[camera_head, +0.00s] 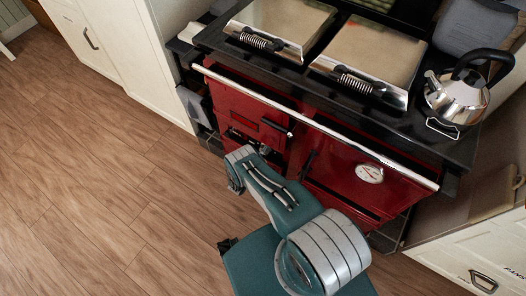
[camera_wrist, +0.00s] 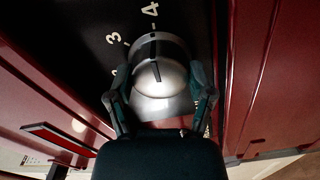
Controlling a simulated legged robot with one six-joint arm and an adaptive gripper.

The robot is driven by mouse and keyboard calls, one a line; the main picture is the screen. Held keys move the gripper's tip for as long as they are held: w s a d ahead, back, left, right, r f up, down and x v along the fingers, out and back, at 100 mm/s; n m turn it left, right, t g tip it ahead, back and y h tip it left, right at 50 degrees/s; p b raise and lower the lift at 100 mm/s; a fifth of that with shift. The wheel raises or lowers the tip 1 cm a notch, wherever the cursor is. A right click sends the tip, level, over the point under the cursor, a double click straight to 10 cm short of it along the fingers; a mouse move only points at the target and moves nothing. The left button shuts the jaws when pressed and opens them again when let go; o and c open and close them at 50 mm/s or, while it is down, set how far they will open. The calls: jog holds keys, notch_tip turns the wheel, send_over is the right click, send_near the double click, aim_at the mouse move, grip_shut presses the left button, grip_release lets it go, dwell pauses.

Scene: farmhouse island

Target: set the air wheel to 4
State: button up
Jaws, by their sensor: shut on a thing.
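The air wheel (camera_wrist: 172,78) is a round silver knob with a black pointer line, in the middle of the wrist view. It sits on a black plate (camera_wrist: 75,28) with white numerals. The 3 (camera_wrist: 113,39) is up and left of the wheel, and the 4 (camera_wrist: 150,9) is directly above it. The pointer line runs up the picture, toward the 4. My gripper (camera_wrist: 160,98) is shut on the wheel, one finger on each side. The wheel's lower part is hidden by my gripper. In the head view my arm reaches to the red cooker's front and hides the gripper.
The red cooker (camera_head: 335,160) has a chrome front rail (camera_head: 300,118) above its doors. A kettle (camera_head: 457,98) stands on its right end. A red panel edge (camera_wrist: 243,70) rises close to the right of my gripper in the wrist view. The wooden floor (camera_head: 90,150) at left is clear.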

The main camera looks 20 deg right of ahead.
jog(key=shift+s+f+m, duration=0.3)
jog(key=shift+s+m, duration=0.05)
jog(key=shift+m, duration=0.15)
jog(key=o, duration=1.1)
jog(key=shift+w+r, duration=0.1)
jog(key=shift+w, duration=0.05)
jog(key=v, duration=1.2)
